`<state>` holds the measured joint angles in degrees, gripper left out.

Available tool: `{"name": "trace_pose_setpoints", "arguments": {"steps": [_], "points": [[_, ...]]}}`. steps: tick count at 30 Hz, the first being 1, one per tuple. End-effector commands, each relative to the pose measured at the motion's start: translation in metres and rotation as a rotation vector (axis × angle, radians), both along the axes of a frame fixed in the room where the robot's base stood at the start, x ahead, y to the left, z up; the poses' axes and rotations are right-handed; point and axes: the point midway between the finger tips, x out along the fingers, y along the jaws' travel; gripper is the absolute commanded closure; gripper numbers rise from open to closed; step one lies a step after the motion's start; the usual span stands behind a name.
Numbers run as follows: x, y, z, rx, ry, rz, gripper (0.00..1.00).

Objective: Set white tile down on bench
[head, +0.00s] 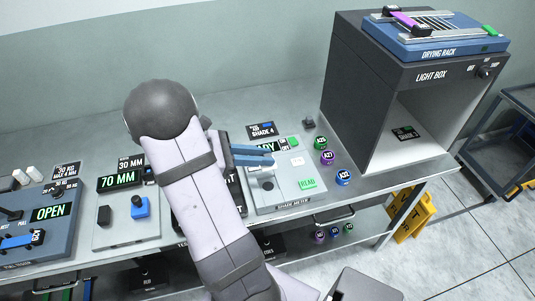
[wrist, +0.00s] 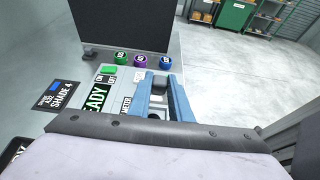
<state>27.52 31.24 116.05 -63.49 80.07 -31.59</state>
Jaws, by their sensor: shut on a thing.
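My gripper (head: 272,158) reaches over the shade meter (head: 285,196) with its blue fingers. In the wrist view my gripper (wrist: 164,76) has its two fingers a small gap apart, above the meter's face. It is shut on a small pale piece (head: 266,171), which I take for the white tile, just below the fingertips in the head view. The fingers hide most of it. The bench (head: 395,184) is grey, with a bare strip in front of the light box and to the right of the meter.
Green, purple and blue round pieces (head: 327,157) stand right of the meter. The light box (head: 365,95) rises behind them, with the drying rack (head: 435,38) on top. A SHADE 4 display (head: 262,130) stands behind the meter. A yellow sign (head: 410,215) is on the floor.

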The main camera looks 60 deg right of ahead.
Motion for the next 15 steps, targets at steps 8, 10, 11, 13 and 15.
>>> {"name": "trace_pose_setpoints", "arguments": {"steps": [8,10,11,13,15], "points": [[0.021,-0.023,-0.006,-0.001,-0.001,-0.001,1.00],[0.031,-0.035,-0.008,-0.002,-0.002,-0.001,1.00],[0.036,-0.041,-0.010,-0.002,-0.002,0.000,1.00],[0.046,-0.055,-0.012,-0.002,-0.001,-0.001,1.00],[0.057,-0.071,-0.015,-0.002,-0.002,0.000,1.00]]}}
